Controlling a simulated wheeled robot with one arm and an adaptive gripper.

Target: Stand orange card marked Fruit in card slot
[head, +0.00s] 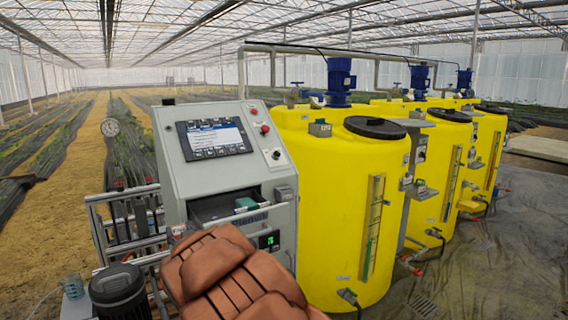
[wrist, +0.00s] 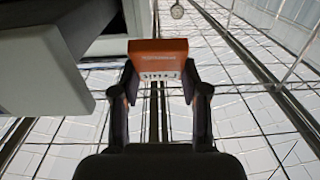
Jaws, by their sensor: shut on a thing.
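In the wrist view the orange card (wrist: 158,46) has an orange band along its upper edge and a pale face with dark lettering that appears upside down. My gripper (wrist: 159,84) is shut on it, with one finger at each side edge. In the head view my brown arm covers the area in front of the grey control cabinet (head: 172,150), and I cannot make out the gripper or card there. The cabinet has a dark open recess (head: 212,208) below its screen, with a teal block (head: 246,203) at its right. I cannot clearly identify the card slot.
In the wrist view a grey box-like body (wrist: 45,75) is close at the left of the card. In the head view, yellow tanks (head: 335,215) stand right of the cabinet. Pipes (head: 125,222) and a dark motor (head: 118,290) are at the left.

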